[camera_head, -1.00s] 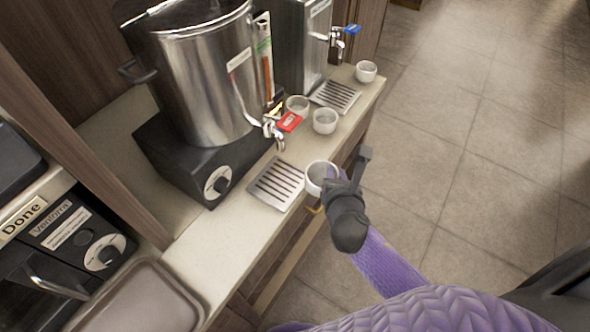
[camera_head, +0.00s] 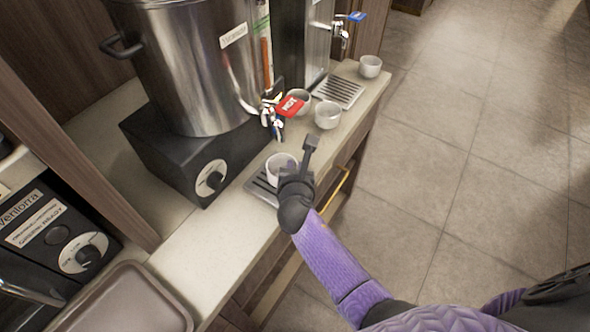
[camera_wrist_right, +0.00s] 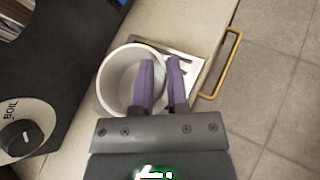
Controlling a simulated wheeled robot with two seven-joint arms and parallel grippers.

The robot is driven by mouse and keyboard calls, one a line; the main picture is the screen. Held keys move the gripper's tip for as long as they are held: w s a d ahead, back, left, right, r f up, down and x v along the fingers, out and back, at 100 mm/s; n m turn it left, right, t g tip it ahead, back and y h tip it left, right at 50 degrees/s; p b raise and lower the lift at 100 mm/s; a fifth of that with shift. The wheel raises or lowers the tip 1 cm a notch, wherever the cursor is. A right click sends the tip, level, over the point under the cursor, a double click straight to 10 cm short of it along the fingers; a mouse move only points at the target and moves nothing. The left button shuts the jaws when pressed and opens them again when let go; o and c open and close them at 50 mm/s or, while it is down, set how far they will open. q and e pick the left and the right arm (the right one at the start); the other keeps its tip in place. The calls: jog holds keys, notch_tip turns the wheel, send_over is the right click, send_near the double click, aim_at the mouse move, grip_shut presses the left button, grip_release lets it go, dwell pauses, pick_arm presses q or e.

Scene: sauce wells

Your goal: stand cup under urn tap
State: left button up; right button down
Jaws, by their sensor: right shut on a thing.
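My right gripper (camera_head: 294,176) is shut on the wall of a white cup (camera_head: 281,165), which looks upright. In the right wrist view, one purple finger of the gripper (camera_wrist_right: 160,82) is inside the cup (camera_wrist_right: 118,78) and the other is outside. The cup is over the slotted drip tray (camera_head: 258,189); I cannot tell whether it touches it. The steel urn (camera_head: 185,70) stands behind on a black base. Its tap (camera_head: 271,118), with a red HOT tag, hangs above and slightly behind the cup. My left gripper is out of view.
Two more white cups (camera_head: 328,115) (camera_head: 298,101) stand right of the tap. Another cup (camera_head: 370,67) is by a second drip tray (camera_head: 337,91) under a blue-handled tap (camera_head: 341,33). A brown tray (camera_head: 130,300) is at front left. The counter's front edge is close to my gripper.

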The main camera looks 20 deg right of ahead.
jog(key=c, duration=0.8)
grip_release()
jog(key=shift+o, duration=0.9)
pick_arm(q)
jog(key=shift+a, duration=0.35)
pick_arm(e)
jog(key=shift+r, duration=0.15)
jog(key=p+v, duration=0.4)
jog(key=v, duration=0.7)
jog(key=s+f+m+g+y, duration=0.1)
jog(key=s+f+m+g, duration=0.3)
jog(key=f, duration=0.4)
jog(key=s+f+m+g+y, duration=0.1)
jog(key=s+f+m+y, duration=0.1)
jog(key=s+f+m, duration=0.4)
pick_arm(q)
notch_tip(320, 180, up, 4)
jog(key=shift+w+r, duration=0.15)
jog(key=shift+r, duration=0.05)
pick_arm(e)
jog(key=s+d+f+m+g, duration=0.3)
jog(key=s+f+m, duration=0.3)
jog(key=s+m, duration=0.3)
jog(key=s+d+f+m+g, duration=0.3)
jog(key=s+f+m, duration=0.4)
jog(key=s, duration=0.5)
jog(key=shift+s+d+f+m+y, duration=0.25)
jog(key=shift+d+m+y, duration=0.25)
jog(key=shift+m, duration=0.5)
